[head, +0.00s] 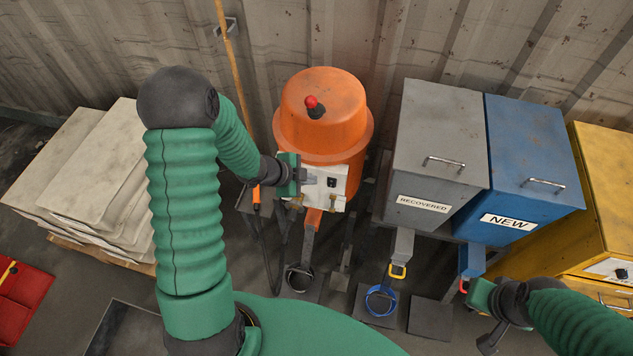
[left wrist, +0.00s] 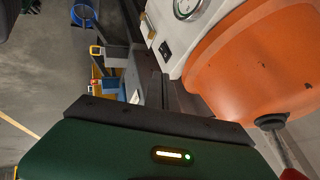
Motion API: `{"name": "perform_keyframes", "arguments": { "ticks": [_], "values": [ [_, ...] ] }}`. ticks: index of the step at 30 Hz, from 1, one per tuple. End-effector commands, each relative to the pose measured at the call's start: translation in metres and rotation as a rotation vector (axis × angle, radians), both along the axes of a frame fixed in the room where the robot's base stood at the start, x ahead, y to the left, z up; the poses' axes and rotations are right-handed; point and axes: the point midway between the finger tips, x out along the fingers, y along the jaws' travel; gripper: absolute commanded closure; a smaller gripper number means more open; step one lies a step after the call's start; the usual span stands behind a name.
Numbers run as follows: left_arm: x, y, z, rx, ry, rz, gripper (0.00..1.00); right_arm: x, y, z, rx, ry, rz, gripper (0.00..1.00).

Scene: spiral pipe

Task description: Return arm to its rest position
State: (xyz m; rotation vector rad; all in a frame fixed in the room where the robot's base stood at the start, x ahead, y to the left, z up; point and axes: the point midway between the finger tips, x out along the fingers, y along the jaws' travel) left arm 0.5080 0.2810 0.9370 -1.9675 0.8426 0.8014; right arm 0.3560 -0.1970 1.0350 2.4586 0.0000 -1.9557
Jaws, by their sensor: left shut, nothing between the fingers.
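My left gripper (head: 309,179) is shut and empty. It is at the front of the orange machine (head: 325,100), beside its white control panel (head: 328,187). I cannot tell whether it touches the panel. In the left wrist view, the gripper's fingers (left wrist: 160,88) point toward the panel's lower edge. The white panel with a round gauge (left wrist: 187,8) and the orange body (left wrist: 250,65) are close by on the right. My left arm is raised and bent over the front of the machine. My right gripper (head: 487,338) is at the lower right, in front of the bins; its fingers are unclear.
A grey bin (head: 437,140) marked RECOVERED, a blue bin (head: 527,160) marked NEW and a yellow cabinet (head: 606,190) stand at right. A blue bucket (head: 381,301) sits below the grey bin's spout. Stacked slabs (head: 90,180) lie at left, and a pole (head: 232,75) leans on the wall.

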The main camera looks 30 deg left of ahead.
Motion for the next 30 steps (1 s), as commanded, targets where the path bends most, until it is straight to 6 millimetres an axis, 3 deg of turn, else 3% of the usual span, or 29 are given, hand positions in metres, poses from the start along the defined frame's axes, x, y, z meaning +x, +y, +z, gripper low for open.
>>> {"name": "perform_keyframes", "arguments": {
  "ticks": [16, 19, 21, 23, 27, 30],
  "values": [
    [-0.001, 0.002, 0.004, 0.000, 0.002, 0.002, 1.00, 0.000, 0.000, 0.001, 0.000, 0.001, 0.000, 1.00],
    [-0.001, 0.003, 0.014, 0.016, 0.025, 0.072, 1.00, 0.000, 0.000, 0.001, 0.000, 0.001, 0.000, 1.00],
    [-0.006, 0.003, 0.031, 0.032, 0.074, 0.212, 1.00, 0.000, 0.000, 0.001, 0.000, 0.001, 0.000, 1.00],
    [-0.019, -0.001, 0.050, 0.030, 0.130, 0.384, 1.00, 0.000, 0.000, 0.001, 0.000, 0.001, 0.000, 1.00],
    [-0.082, -0.034, 0.084, -0.078, 0.301, 0.806, 1.00, 0.000, 0.000, 0.001, 0.000, 0.001, 0.000, 1.00],
    [-0.126, -0.064, 0.096, -0.182, 0.421, 1.007, 1.00, 0.000, 0.000, 0.001, 0.000, 0.001, 0.000, 1.00]
  ]
}}
